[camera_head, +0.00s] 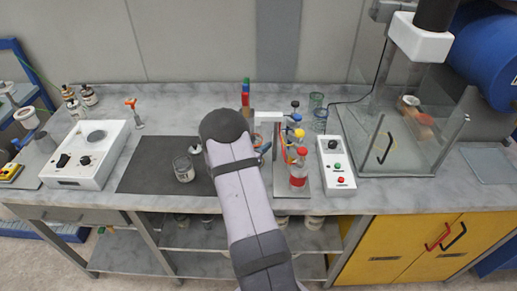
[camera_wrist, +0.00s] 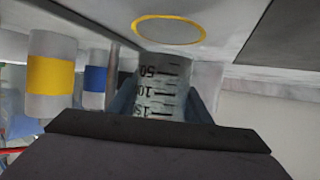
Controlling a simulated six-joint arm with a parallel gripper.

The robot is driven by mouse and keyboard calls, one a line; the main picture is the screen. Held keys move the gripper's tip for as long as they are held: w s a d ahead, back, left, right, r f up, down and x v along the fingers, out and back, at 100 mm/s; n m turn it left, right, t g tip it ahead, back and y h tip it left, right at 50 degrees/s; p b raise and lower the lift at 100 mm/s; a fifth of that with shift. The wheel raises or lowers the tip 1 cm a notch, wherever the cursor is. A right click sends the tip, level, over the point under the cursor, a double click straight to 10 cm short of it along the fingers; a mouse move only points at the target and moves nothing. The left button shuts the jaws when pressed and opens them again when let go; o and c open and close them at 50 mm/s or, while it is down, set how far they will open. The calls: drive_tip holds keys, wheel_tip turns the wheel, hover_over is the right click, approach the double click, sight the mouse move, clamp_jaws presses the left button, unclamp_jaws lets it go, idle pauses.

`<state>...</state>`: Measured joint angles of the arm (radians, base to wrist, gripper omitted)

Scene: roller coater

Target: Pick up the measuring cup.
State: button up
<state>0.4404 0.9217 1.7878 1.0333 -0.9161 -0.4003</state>
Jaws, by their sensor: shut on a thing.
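The measuring cup (camera_wrist: 160,88) shows in the wrist view as a clear, whitish vessel with black scale lines and numbers that appear upside down. My gripper (camera_wrist: 162,103) is shut on it, with a dark finger on each side. In the head view my arm covers the gripper's grasp, and I cannot make out the held cup there. A glass jar (camera_head: 184,168) stands on the dark mat (camera_head: 145,172), left of my arm.
Bottles with yellow (camera_wrist: 52,76) and blue (camera_wrist: 95,80) labels stand left of the cup in the wrist view. A white control box (camera_head: 336,162), clear glasses (camera_head: 315,101) and a transparent enclosure (camera_head: 400,145) lie right of my arm. A white scale (camera_head: 88,155) stands left.

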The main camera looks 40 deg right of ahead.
drive_tip(key=s+a+b, duration=0.1)
drive_tip(key=a, duration=0.4)
drive_tip(key=s+a+b, duration=0.2)
drive_tip(key=a, duration=0.3)
drive_tip(key=s+a+r+b, duration=0.1)
drive_tip(key=a+b, duration=0.1)
drive_tip(key=a, duration=0.3)
drive_tip(key=shift+s+a+r, duration=0.1)
drive_tip(key=shift+s+a, duration=0.2)
drive_tip(key=shift+s, duration=0.05)
drive_tip(key=shift+s+a, duration=0.35)
drive_tip(key=shift+a, duration=0.45)
drive_tip(key=shift+s, duration=0.1)
